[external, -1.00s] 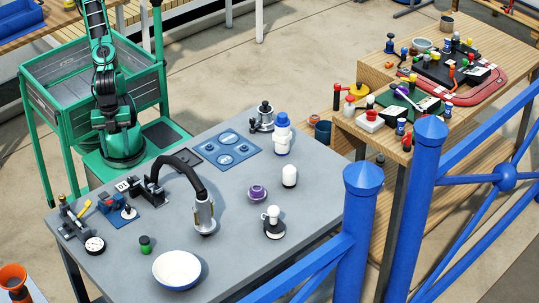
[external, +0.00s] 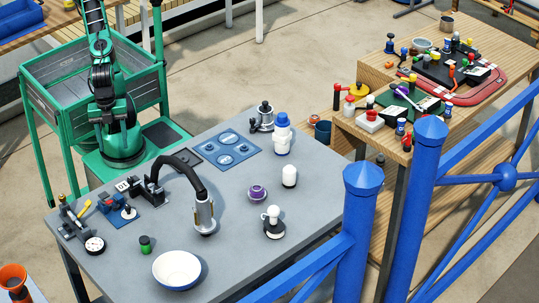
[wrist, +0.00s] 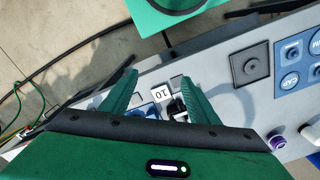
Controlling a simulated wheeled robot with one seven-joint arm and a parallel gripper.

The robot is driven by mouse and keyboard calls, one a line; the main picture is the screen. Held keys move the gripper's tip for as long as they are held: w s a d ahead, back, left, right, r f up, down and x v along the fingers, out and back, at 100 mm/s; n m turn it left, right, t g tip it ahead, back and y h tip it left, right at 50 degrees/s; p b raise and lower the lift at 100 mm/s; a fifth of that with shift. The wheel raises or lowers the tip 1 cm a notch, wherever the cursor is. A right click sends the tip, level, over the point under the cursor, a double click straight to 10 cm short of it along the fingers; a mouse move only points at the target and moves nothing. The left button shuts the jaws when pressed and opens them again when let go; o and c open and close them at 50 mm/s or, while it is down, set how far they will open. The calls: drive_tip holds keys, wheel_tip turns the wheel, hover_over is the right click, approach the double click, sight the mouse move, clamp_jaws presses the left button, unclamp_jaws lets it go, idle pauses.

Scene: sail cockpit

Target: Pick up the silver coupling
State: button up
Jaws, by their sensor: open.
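Another silver fitting (external: 263,117) stands at the table's back edge, and I cannot tell for sure which one is named. My gripper (wrist: 160,90) shows in the wrist view with its two green fingers spread and nothing between them. Neither silver piece shows clearly in the wrist view.
Near the hose are a black clamp (external: 148,188), a green-capped jar (external: 145,245) and a white bowl (external: 177,269). A purple ring (external: 257,192), a white-domed piece (external: 289,176) and a blue-capped bottle (external: 282,135) stand to the right. A blue railing (external: 361,225) runs along the front right.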

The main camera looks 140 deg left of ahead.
wheel_tip(320, 180, up, 4)
drive_tip(key=w+d+f+t+h, duration=0.2)
drive_tip(key=w+d+h, duration=0.1)
drive_tip(key=w, duration=0.7)
drive_tip(key=n+t+h, duration=0.2)
drive_tip(key=t+h, duration=0.1)
drive_tip(key=t, duration=0.7)
approach(205, 216)
wheel_tip(205, 216, up, 4)
drive_tip(key=w+d+f, duration=0.1)
drive_tip(key=w+f, duration=0.2)
drive_tip(key=w+d+f, duration=0.2)
drive_tip(key=w, duration=0.1)
drive_tip(key=w+d+f, duration=0.1)
drive_tip(key=w+f, duration=0.2)
drive_tip(key=shift+w+d+f, duration=0.3)
drive_tip(key=shift+w+d, duration=0.05)
